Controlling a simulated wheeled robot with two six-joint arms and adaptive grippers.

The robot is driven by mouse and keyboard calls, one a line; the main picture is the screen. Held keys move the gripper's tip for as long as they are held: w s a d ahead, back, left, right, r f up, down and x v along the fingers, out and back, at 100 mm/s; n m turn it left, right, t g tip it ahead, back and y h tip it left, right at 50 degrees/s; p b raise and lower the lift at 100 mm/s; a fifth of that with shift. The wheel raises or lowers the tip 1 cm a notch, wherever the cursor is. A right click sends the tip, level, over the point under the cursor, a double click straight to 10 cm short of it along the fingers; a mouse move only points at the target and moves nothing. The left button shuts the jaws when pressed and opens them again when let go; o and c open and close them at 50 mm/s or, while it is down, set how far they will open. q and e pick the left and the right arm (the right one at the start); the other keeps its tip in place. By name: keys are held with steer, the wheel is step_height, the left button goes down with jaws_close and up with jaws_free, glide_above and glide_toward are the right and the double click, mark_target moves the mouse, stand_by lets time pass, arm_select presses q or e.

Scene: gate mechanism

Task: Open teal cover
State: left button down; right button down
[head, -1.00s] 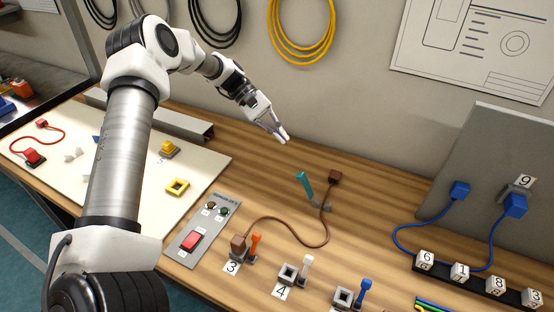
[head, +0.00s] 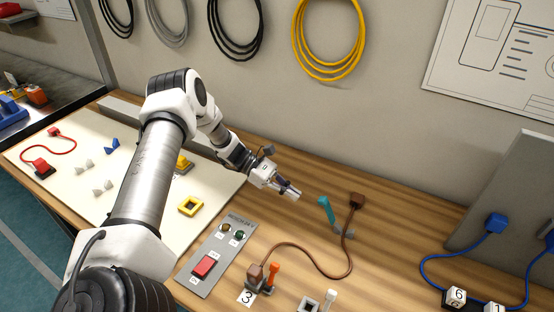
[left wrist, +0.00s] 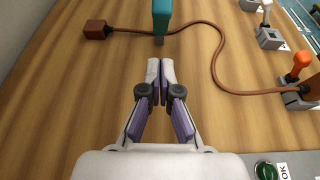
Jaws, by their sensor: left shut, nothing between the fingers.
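In the left wrist view the teal cover (left wrist: 161,14) is at the top middle, straight ahead of the fingertips, with a gap between. My left gripper (head: 296,194) is shut and empty, just left of the teal cover in the head view. Its fingertips also show close together in the left wrist view (left wrist: 161,66). My right gripper is in neither view.
A brown cable (head: 290,249) runs from a brown plug (head: 357,200) beside the teal cover to a socket with an orange lever (head: 273,273). A grey panel with a red switch (head: 204,266) lies left of it.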

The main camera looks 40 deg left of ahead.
mark_target(322, 198)
arm_select(q)
steer(key=d, duration=0.1)
steer(key=d+r+p, duration=0.1)
steer(key=d, duration=0.1)
steer(key=d+r+p, duration=0.1)
steer(key=shift+w+d, duration=0.3)
steer(key=shift+w, duration=0.05)
steer(key=shift+d, duration=0.2)
steer(key=shift+f, duration=0.1)
steer(key=shift+w+d+r+y+p, duration=0.2)
steer(key=shift+r+y+p, duration=0.15)
steer(key=shift+p, duration=0.25)
steer(key=shift+w+d+r+y+p, duration=0.15)
steer(key=shift+r+y+p, duration=0.1)
steer(key=shift+r+p, duration=0.25)
steer(key=shift+d+f+b, duration=0.25)
steer(key=shift+d+b, duration=0.05)
steer(key=shift+b, duration=0.3)
steer(key=shift+s+d+r, duration=0.15)
steer(key=shift+d+r, duration=0.1)
steer(key=shift+a, duration=0.1)
